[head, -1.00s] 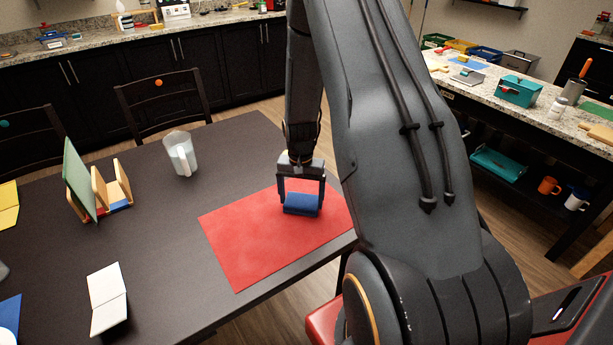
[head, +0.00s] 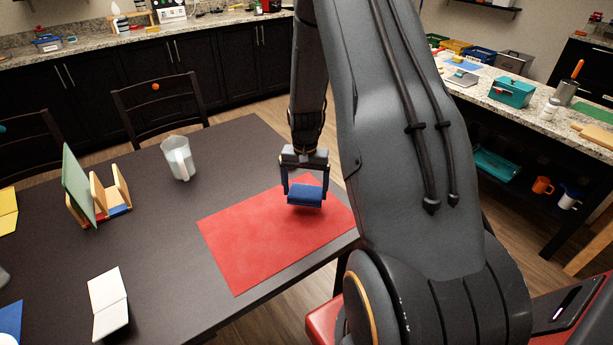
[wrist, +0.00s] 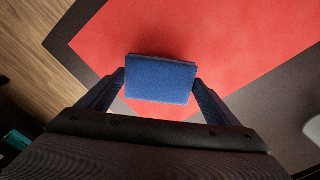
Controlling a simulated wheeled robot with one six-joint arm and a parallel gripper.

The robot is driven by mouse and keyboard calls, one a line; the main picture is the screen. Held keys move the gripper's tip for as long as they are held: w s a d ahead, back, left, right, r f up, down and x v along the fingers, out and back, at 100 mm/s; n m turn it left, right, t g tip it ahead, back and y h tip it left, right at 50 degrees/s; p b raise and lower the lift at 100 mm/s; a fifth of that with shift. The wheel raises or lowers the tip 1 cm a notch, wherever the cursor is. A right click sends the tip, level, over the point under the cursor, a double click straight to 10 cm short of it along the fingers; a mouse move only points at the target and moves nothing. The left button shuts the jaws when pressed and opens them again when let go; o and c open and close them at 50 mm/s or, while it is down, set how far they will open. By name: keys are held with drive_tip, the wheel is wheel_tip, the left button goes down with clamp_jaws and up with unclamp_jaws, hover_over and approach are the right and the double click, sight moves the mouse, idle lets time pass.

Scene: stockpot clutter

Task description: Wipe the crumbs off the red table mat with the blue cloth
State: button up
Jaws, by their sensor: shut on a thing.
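The blue cloth (head: 305,195) is a folded block held between the two fingers of my gripper (head: 305,188). It also shows in the wrist view (wrist: 160,80), with a finger of my gripper (wrist: 160,88) at each side. In the head view the cloth appears a little above the red table mat (head: 255,245), over its far right part. The mat lies flat on the dark table and also fills much of the wrist view (wrist: 220,30). I cannot make out any crumbs on the visible part of the mat.
A clear jug (head: 179,158) stands behind the mat. A wooden rack (head: 105,195) with a green board, and an open white book (head: 108,303), are on the left of the dark table (head: 165,260). A chair (head: 160,105) stands at the far edge. The table between book and mat is clear.

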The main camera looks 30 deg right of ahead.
drive_tip(key=shift+r+p, duration=1.05)
drive_tip(key=shift+r, duration=0.95)
